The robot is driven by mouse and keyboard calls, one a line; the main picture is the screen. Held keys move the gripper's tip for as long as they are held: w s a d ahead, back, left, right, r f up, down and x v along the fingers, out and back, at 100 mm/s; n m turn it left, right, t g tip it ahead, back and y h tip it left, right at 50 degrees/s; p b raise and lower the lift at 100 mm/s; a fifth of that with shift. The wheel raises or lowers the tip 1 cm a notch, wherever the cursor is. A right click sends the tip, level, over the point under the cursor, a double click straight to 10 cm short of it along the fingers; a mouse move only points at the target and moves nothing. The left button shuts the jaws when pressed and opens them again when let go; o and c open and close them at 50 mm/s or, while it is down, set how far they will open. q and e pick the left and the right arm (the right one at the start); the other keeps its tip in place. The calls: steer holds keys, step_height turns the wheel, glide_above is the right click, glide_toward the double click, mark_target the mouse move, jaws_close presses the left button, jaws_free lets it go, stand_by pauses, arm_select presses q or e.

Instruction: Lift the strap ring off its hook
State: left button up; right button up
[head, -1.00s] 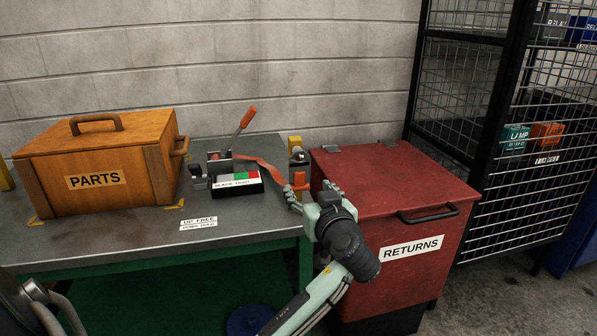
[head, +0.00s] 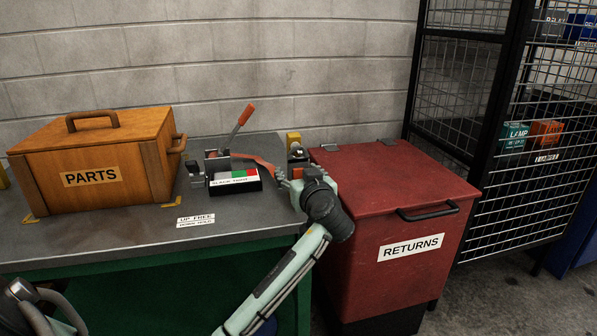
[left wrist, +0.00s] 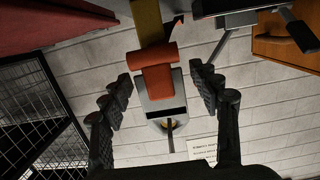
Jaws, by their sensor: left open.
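The orange strap (head: 262,163) runs from the ratchet (head: 217,165) on the bench to the yellow post (head: 293,138) beside the red bin. In the left wrist view, the yellow post (left wrist: 148,22), an orange padded part (left wrist: 152,56) and a grey slotted metal piece (left wrist: 179,90) show; the grey piece looks like the ring. A thin dark rod lies below it. I cannot tell exactly how ring and hook meet. My left gripper (head: 292,176) is open in front of the post, partly covering it. In the wrist view its fingers (left wrist: 161,76) stand on either side of the metal piece, apart from it.
The red RETURNS bin (head: 395,190) stands close to the right of my left gripper. The wooden PARTS box (head: 95,165) is on the left of the bench (head: 120,228). A black mesh cage (head: 520,200) stands at the far right. The bench front is mostly clear.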

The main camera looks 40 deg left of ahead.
arm_select(q)
steer(key=c, duration=1.1)
steer(key=shift+o, duration=0.2)
steer(key=shift+r, duration=0.15)
steer(key=shift+r, duration=0.2)
steer(key=shift+c, duration=0.2)
steer(key=shift+d, duration=0.1)
steer(key=shift+s, duration=0.1)
steer(key=shift+s+d+r+p, duration=0.2)
steer(key=shift+s+d+p, duration=0.1)
steer(key=shift+s+d, duration=0.2)
steer(key=shift+d, duration=0.1)
